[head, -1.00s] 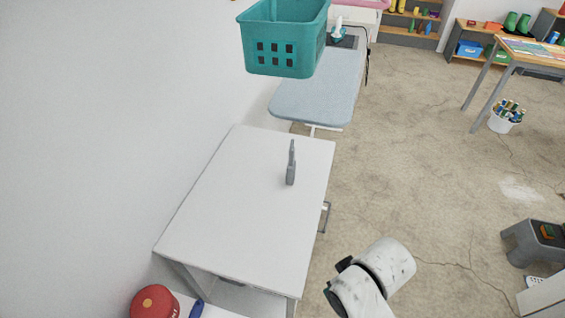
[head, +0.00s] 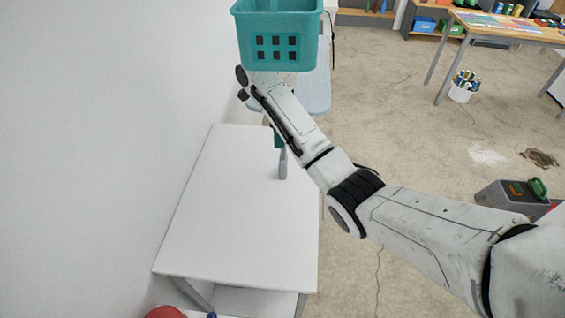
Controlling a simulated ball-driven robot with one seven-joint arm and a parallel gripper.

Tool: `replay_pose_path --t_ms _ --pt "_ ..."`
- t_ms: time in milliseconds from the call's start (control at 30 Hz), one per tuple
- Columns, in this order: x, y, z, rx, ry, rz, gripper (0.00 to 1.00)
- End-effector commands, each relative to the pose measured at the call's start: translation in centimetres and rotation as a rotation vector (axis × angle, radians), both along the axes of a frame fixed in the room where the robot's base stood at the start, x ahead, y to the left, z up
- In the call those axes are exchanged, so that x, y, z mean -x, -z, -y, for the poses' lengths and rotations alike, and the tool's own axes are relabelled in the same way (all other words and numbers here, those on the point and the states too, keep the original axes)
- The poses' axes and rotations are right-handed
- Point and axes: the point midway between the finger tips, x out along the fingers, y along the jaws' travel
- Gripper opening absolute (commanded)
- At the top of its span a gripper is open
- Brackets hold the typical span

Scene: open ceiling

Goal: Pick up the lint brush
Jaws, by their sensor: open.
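The lint brush (head: 283,165) stands upright on the white table, towards its far right part. Its grey lower part shows, and a dark green patch shows at its upper end, beside my arm. My arm reaches from the lower right across the picture and covers the top of the brush. I cannot tell whether anything touches the brush.
The white table (head: 215,220) is otherwise bare, with a white wall along its left. A teal basket (head: 277,48) and a pale blue ironing board (head: 318,92) are beyond it. A red object (head: 166,312) is at the bottom edge. Open floor (head: 400,130) lies to the right.

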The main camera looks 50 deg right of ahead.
Motion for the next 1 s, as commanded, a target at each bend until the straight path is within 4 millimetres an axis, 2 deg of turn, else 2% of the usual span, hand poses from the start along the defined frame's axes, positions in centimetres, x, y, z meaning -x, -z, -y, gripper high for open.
replay_pose_path --t_ms 100,267,567,833,1000 --pt "-0.1 -0.8 1.2 0.007 0.078 -0.018 0.55" --pt "0.0 -0.9 1.6 0.008 0.107 -0.024 0.55" --pt "-0.1 1.8 1.4 0.008 0.105 -0.026 0.55" --pt "-0.2 5.5 1.1 0.009 0.106 -0.024 0.55" --pt "-0.2 6.5 1.0 0.007 0.104 -0.023 0.55"
